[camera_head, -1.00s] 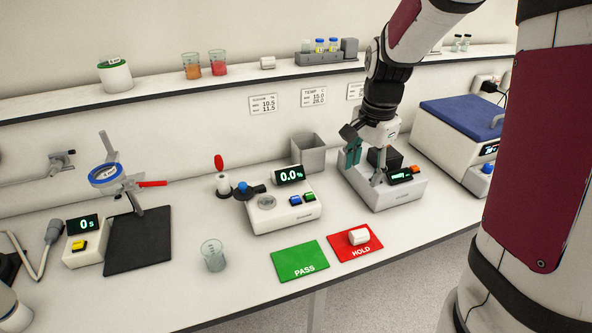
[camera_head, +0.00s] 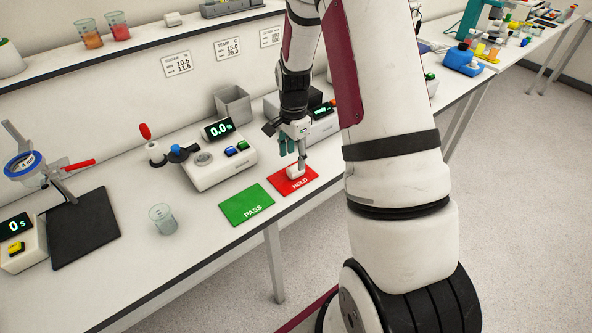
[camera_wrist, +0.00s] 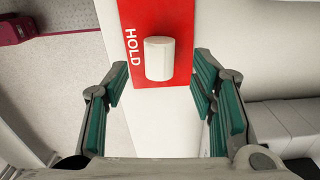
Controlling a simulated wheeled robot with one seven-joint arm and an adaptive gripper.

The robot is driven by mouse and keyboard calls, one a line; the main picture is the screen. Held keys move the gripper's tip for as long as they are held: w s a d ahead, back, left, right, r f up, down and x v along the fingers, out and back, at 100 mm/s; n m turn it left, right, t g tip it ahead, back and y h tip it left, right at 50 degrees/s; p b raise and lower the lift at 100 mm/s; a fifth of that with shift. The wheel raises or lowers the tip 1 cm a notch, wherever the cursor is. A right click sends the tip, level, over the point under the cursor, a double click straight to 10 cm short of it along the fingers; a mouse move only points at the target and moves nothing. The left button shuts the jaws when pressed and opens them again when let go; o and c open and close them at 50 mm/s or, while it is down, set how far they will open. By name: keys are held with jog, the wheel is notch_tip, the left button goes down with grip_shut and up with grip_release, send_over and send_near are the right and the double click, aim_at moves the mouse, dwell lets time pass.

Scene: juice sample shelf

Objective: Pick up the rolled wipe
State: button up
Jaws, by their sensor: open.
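The rolled wipe (camera_head: 295,172) is a small white cylinder lying on the red HOLD mat (camera_head: 306,180). In the wrist view the rolled wipe (camera_wrist: 159,58) lies on the red mat (camera_wrist: 150,16), ahead of and between the two teal-padded fingers. My gripper (camera_head: 294,154) is above the mat, close to the wipe; its fingers (camera_wrist: 160,88) are spread wide with nothing between the pads. In the head view one finger partly overlaps the wipe. I cannot tell the exact height gap.
A green PASS mat (camera_head: 246,205) lies left of the red mat. A glass beaker (camera_head: 163,218) stands further left. The bench's front edge is close to the mats.

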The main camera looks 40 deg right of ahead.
aim_at(295, 166)
jog(key=f+p, duration=0.1)
jog(key=f, duration=0.3)
jog(key=shift+d, duration=0.2)
jog(key=shift+f, duration=0.65)
jog(key=shift+c, duration=0.6)
jog(key=c, duration=0.9)
